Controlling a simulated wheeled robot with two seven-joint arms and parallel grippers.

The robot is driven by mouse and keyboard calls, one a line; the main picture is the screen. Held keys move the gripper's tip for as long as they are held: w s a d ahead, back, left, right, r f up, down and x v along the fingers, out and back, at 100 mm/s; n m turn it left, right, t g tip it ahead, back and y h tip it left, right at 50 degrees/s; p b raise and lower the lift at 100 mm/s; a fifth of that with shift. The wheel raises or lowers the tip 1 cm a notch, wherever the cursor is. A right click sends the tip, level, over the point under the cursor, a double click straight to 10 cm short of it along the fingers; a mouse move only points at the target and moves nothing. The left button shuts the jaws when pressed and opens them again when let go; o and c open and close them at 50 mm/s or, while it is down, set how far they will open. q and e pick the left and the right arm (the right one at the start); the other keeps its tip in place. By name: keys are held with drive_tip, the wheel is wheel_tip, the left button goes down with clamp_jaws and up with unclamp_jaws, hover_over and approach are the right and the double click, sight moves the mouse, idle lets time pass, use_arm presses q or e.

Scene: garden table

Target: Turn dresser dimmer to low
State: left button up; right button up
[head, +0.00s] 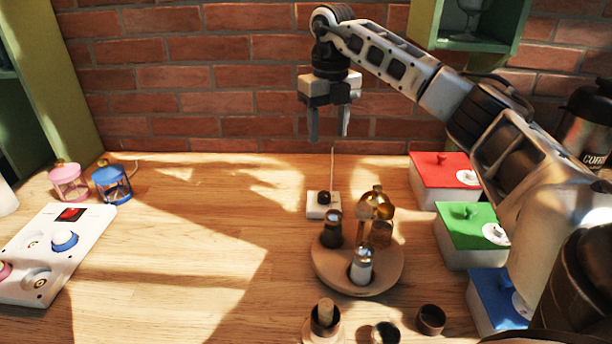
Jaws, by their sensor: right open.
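A small white box with a black knob (323,198) sits on the wooden table behind a round wooden tray. A thin cord or rod rises behind it. It looks like the dimmer; its setting is too small to read. My right gripper (329,136) hangs above and behind the box in the picture, fingers pointing down, open and empty, before the brick wall. It is apart from the box. My left gripper is out of view.
The round tray (330,275) holds several bottles and shakers close in front of the box. Red (437,185), green (460,240) and blue (488,300) lidded boxes stand right. A white knobbed panel (80,250) and two lanterns are left. The middle-left table is clear.

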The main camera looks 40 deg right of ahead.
sight(324, 194)
wheel_tip(324, 194, down, 16)
drive_tip(key=shift+w+r+p, duration=0.1)
drive_tip(key=shift+w+p, duration=0.05)
drive_tip(key=shift+p, duration=0.45)
drive_tip(key=c, duration=1)
